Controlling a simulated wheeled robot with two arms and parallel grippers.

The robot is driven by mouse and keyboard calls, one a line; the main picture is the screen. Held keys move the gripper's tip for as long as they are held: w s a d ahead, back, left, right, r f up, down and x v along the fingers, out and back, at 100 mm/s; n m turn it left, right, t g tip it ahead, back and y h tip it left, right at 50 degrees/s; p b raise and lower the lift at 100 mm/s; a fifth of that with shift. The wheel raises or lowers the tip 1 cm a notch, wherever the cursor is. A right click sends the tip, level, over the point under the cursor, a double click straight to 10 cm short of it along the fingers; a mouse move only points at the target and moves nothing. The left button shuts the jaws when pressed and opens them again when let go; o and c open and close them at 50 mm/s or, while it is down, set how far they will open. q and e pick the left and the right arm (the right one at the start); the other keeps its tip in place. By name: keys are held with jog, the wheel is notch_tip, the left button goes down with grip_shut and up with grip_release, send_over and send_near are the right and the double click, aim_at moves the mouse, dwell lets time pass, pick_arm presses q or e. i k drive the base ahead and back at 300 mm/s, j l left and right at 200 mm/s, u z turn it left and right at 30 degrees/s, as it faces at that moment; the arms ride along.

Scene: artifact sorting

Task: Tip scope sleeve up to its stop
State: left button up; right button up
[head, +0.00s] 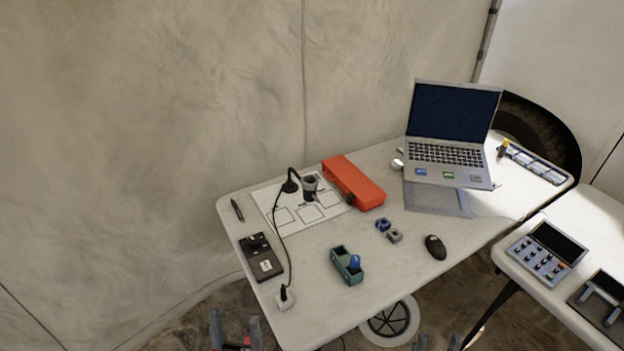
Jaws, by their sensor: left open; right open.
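A small dark scope with a grey cylindrical sleeve (310,183) stands on the white printed sheet (284,216) at the back left of the table. A black curved neck (292,180) is beside it, with a cable running to the front edge. The sleeve is too small to tell its exact tilt or its stop. My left gripper (236,332) is open and empty at the bottom edge, in front of the table and well away from the scope. My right gripper (437,345) is open at the bottom edge, mostly cut off, also far from the scope.
An orange-red box (354,184) lies right of the scope. A green holder (346,266), a black device (261,257), small blocks (383,224), a mouse (435,247) and a laptop on a stand (452,130) occupy the table. A second table (540,280) is at right.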

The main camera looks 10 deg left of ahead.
aim_at(309, 196)
jog(key=i+j+z, duration=0.15)
jog(key=z, duration=0.2)
jog(key=i+j+z, duration=0.1)
jog(key=z, duration=0.25)
jog(key=j+z, duration=0.35)
jog(key=i+l, duration=0.05)
